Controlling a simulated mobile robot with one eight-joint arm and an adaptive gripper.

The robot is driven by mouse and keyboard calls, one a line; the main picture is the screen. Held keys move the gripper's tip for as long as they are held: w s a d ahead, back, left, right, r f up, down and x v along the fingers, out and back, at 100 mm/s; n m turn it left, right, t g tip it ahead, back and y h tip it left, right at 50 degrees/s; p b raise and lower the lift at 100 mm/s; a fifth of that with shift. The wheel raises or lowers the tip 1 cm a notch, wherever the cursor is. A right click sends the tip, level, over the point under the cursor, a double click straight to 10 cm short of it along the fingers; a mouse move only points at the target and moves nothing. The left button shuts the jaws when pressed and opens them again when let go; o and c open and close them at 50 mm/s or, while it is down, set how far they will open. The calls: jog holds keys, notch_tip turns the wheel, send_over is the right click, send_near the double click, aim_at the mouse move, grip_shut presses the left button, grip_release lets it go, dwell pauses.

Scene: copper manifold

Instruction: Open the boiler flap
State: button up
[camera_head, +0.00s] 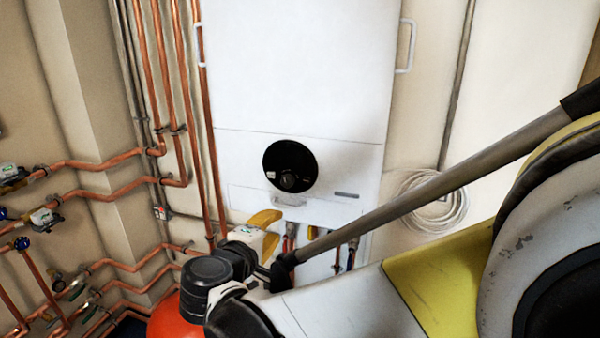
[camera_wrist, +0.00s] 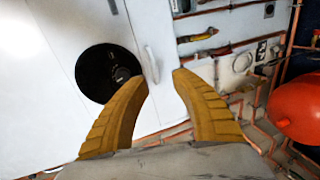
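The white boiler (camera_head: 300,70) hangs on the wall. Its flap (camera_head: 250,199) is at the lower front, under the round black dial (camera_head: 290,166), and looks shut. A small white bar handle (camera_head: 288,203) is on the flap; it also shows in the wrist view (camera_wrist: 152,65). My gripper (camera_wrist: 160,77) is open, with its two yellow fingers apart and nothing between them. In the wrist view the handle is just beyond the fingertips, nearer the left finger; contact cannot be told. In the head view my gripper (camera_head: 270,216) is just below and left of the handle.
Copper pipes (camera_head: 165,80) run along the wall left of the boiler. Hoses and valves (camera_head: 291,237) hang beneath it. A red tank (camera_head: 175,320) stands low, near my wrist. A coiled white cable (camera_head: 433,203) hangs at the right.

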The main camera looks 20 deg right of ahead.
aim_at(287, 206)
jog(key=x, duration=0.3)
jog(key=r+b+x, duration=0.1)
jog(key=x, duration=0.3)
jog(key=b+x, duration=0.1)
jog(key=x, duration=0.2)
jog(key=shift+w+d+r, duration=0.1)
jog(key=shift+w+r, duration=0.05)
jog(key=shift+w, duration=0.45)
grip_shut()
